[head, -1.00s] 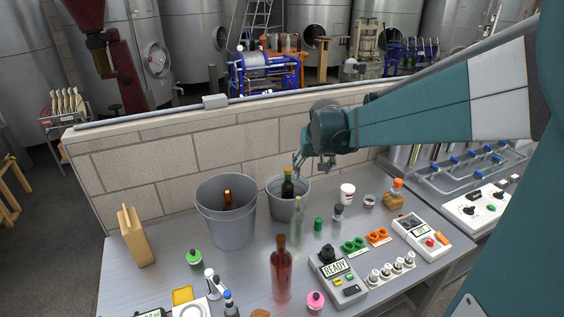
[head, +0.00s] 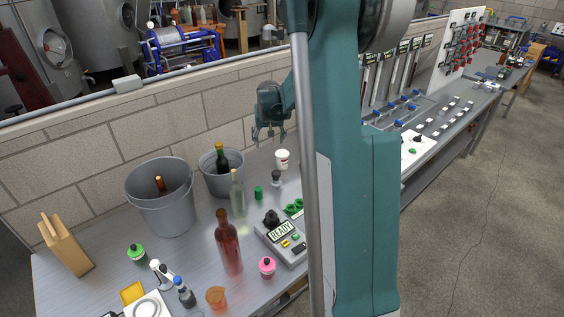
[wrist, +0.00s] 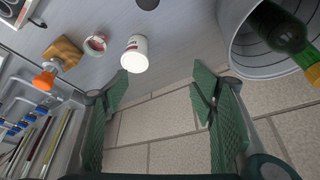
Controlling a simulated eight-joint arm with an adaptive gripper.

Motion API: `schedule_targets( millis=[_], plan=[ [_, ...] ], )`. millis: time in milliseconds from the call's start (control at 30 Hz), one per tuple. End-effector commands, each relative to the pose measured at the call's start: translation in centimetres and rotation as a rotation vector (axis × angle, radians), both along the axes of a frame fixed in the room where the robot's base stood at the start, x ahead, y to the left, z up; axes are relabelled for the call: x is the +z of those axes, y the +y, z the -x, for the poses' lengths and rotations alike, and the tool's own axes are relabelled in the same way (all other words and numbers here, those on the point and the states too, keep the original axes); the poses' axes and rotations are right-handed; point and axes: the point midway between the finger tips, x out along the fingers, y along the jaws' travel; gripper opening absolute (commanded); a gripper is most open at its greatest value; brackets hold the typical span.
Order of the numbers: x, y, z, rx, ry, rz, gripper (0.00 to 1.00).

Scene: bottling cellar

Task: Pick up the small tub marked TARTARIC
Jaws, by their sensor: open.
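A small white tub (head: 282,160) with red print on its label stands on the metal bench near the brick wall, right of the small pail; its lettering is too small to read. It also shows in the wrist view as a white tub (wrist: 134,58) beyond the fingers, nearer the left one. My gripper (head: 270,138) hangs above and slightly left of the tub in the head view. In the wrist view my gripper (wrist: 161,88) has its green-padded fingers wide apart, with nothing between them.
A small pail (head: 222,180) with a green bottle (wrist: 282,30) stands beside the tub. A large pail (head: 160,205), a clear bottle (head: 238,195) and a red bottle (head: 228,245) stand left.

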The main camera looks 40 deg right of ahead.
Motion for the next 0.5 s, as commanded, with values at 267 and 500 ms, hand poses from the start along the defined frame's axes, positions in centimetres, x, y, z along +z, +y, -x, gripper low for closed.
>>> schedule_targets(
  millis=[267, 500],
  plan=[
    [-5.2, -5.6, -1.3, -0.06, 0.016, -0.009, 0.57],
    [-7.9, -8.4, -1.7, -0.089, 0.024, -0.013, 0.57]
  ],
)
